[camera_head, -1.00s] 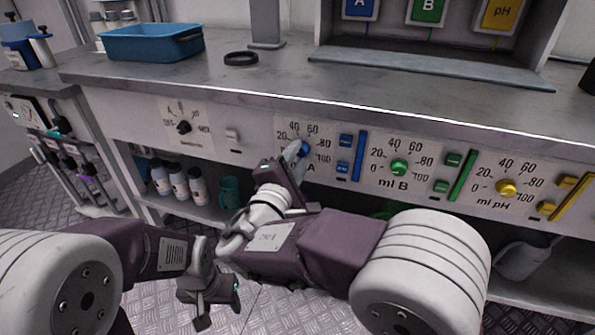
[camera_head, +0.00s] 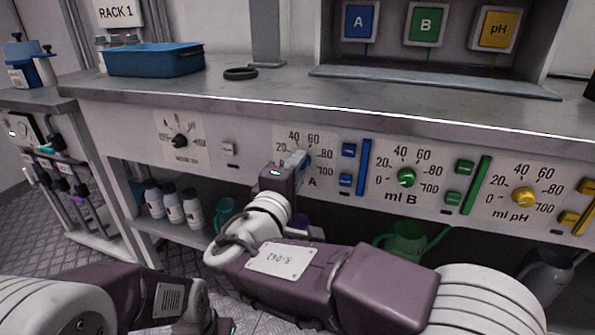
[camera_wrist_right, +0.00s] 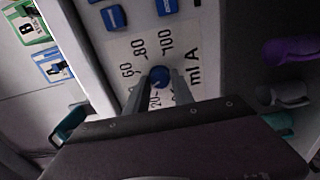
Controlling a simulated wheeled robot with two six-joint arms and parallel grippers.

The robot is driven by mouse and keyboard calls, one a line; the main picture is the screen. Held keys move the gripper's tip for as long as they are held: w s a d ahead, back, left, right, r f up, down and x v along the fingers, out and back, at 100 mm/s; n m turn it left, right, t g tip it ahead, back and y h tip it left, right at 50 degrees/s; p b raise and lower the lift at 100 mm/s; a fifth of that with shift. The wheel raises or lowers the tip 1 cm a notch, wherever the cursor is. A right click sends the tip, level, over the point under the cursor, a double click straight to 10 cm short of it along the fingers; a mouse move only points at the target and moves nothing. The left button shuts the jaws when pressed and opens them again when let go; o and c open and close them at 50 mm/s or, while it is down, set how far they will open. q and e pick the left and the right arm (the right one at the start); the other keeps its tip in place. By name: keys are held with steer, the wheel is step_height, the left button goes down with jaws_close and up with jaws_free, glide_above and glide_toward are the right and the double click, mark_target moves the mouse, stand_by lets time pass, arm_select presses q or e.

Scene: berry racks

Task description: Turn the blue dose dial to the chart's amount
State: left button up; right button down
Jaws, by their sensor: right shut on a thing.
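The blue dose dial (camera_wrist_right: 159,77) sits on the panel marked ml A, inside a printed scale of numbers up to 100. My right gripper (camera_head: 297,162) reaches the dial from below in the head view and hides most of it. In the right wrist view its two fingers (camera_wrist_right: 170,90) stand on either side of the dial, shut on it. The dial's pointer is too small and covered to read. My left arm shows at the bottom left of the head view; its gripper (camera_head: 213,328) is cut off by the lower edge. No chart with an amount can be made out.
A green dial (camera_head: 406,177) and a yellow dial (camera_head: 524,197) sit to the right, with coloured buttons and bars between. A black dial (camera_head: 180,141) is at the left. A blue tray (camera_head: 155,62) and a black ring (camera_head: 240,73) rest on the counter. White bottles stand below.

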steer(key=c, duration=1.1)
jaws_free()
steer(key=p+v, duration=0.4)
steer(key=v, duration=0.5)
